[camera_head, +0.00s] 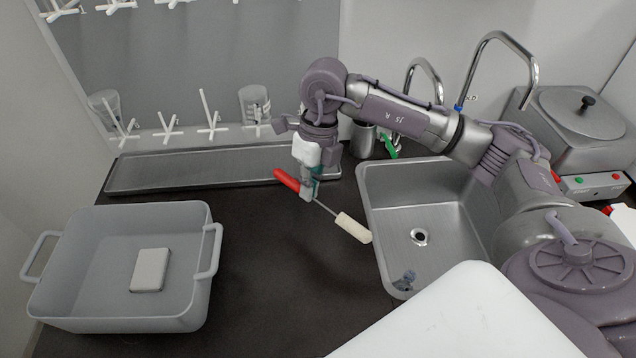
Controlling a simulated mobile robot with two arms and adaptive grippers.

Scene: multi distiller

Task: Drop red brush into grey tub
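My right gripper (308,187) points down above the dark counter, between the sink and the grey tub. It is shut on the red brush, whose red handle (287,179) sticks out to the left of the fingers. The brush's thin shaft and pale bristle head (353,228) stick out to the lower right, close to the sink's left edge. The grey tub (208,290) stands at the lower left on the counter, with a handle at each end. A light block (150,270) lies inside it. My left gripper is not in view.
A steel sink (385,195) with two taps is at the centre right. A metal cup (362,140) with a green-handled item near it stands behind. A long drip tray (150,188) lies along the back under a peg rack. The counter between tub and sink is clear.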

